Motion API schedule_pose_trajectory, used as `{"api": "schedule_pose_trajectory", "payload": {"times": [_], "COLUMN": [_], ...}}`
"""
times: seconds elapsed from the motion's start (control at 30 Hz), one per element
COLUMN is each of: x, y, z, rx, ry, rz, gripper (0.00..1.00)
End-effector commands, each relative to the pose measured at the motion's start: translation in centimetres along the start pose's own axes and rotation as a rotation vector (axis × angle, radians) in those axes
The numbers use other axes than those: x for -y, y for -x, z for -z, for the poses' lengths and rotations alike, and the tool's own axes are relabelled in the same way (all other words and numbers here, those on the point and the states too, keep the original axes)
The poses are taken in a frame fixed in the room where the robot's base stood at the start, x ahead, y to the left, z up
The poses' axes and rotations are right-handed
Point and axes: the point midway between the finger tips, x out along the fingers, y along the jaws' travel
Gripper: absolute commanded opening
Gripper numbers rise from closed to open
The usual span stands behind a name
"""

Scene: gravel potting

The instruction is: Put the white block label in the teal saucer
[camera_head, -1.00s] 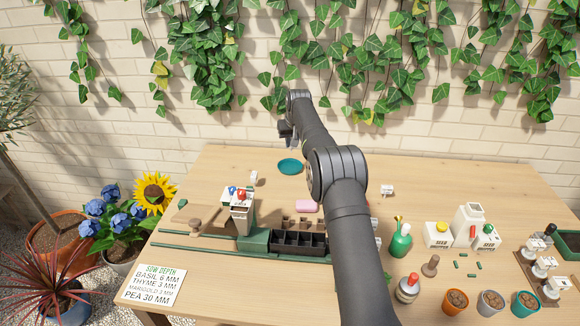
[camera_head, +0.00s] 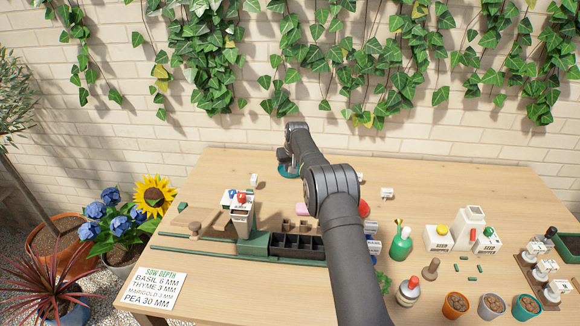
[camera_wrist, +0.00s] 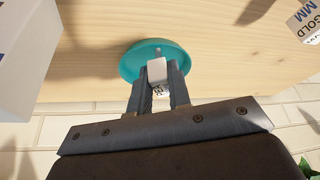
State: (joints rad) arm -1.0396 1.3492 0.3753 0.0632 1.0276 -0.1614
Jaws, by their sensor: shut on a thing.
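My gripper (camera_wrist: 158,70) is shut on the white block label (camera_wrist: 157,74), a small white block with dark lettering on one side. In the wrist view, the block is between the fingertips and overlaps the teal saucer (camera_wrist: 133,62). I cannot tell whether the block touches the saucer. In the head view, my gripper (camera_head: 286,160) is at the saucer (camera_head: 289,175) near the back of the table, hiding much of it. The held block cannot be made out in that view.
Another small white block (camera_head: 253,180) stands left of the saucer, and one (camera_head: 387,193) stands to the right. A black cell tray (camera_head: 298,246) and a dispenser stand (camera_head: 240,215) are nearer the front. Bare wood surrounds the saucer.

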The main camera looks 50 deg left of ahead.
Motion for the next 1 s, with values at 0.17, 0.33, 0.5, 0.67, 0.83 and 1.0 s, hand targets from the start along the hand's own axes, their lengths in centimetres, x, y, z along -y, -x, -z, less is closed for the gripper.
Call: {"api": "schedule_pose_trajectory", "payload": {"times": [0.17, 0.33, 0.5, 0.67, 0.83, 1.0], "x": [0.0, 0.0, 0.0, 0.0, 0.0, 0.0], "y": [0.1, -0.2, -0.2, -0.2, 0.5, 2.6], "z": [0.1, -0.1, -0.1, -0.1, 0.1, 0.2], "rx": [-0.001, -0.001, -0.001, -0.001, -0.002, -0.003], "ry": [0.000, 0.000, 0.000, 0.000, 0.000, 0.000], "rz": [0.000, 0.000, 0.000, 0.000, 0.000, 0.000], "gripper": [0.00, 0.19, 0.39, 0.39, 0.39, 0.39]}}
